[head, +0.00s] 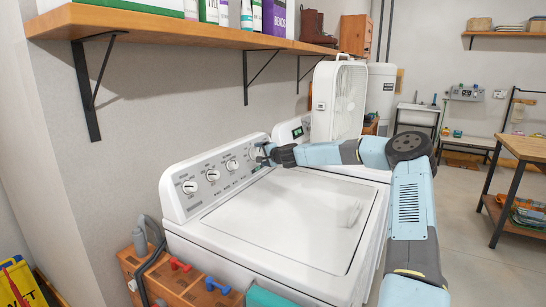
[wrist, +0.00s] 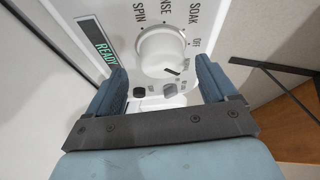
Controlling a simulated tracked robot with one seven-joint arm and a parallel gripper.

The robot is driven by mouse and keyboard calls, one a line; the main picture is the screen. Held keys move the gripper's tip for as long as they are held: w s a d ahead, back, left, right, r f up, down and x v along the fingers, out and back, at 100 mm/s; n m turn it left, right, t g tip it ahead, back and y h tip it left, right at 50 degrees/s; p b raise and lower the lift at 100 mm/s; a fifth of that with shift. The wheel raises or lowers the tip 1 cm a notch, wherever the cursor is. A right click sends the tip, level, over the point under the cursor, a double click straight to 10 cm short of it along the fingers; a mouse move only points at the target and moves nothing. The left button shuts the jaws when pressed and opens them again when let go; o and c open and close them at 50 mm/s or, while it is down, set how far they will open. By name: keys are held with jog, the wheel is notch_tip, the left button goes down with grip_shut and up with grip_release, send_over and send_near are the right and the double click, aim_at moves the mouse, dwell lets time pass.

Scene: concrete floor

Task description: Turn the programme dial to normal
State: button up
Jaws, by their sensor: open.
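The washing machine (head: 290,222) is white, with several white dials along its sloped rear panel (head: 178,207). In the wrist view, a round white dial (wrist: 160,48) lies ahead of my gripper (wrist: 163,76), roughly between its two fingers. The labels SPIN, SOAK, OFF and a partly cut-off "NSE" stand around it; no "normal" label is readable. A dark mark shows at the dial's lower right edge. My gripper (head: 264,155) is open at the panel's right end in the head view, hiding part of the panel. I cannot tell if the fingers touch the dial.
A lit READY display (wrist: 98,45) and small buttons (wrist: 141,92) sit beside the dial. A wooden shelf (head: 180,28) with bottles hangs above the washer. A white box fan (head: 338,100) stands behind my arm. A wooden crate (head: 128,262) with coloured items is at the front left.

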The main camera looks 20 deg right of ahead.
jog(key=v, duration=1)
jog(key=shift+s, duration=0.2)
jog(key=shift+d, duration=0.15)
jog(key=n+g+y, duration=0.1)
jog(key=n+y, duration=0.7)
jog(key=n, duration=1.3)
send_near(259, 154)
jog(key=shift+g, duration=0.3)
jog(key=x, duration=0.9)
jog(key=shift+w+r, duration=0.25)
jog(key=shift+w, duration=0.1)
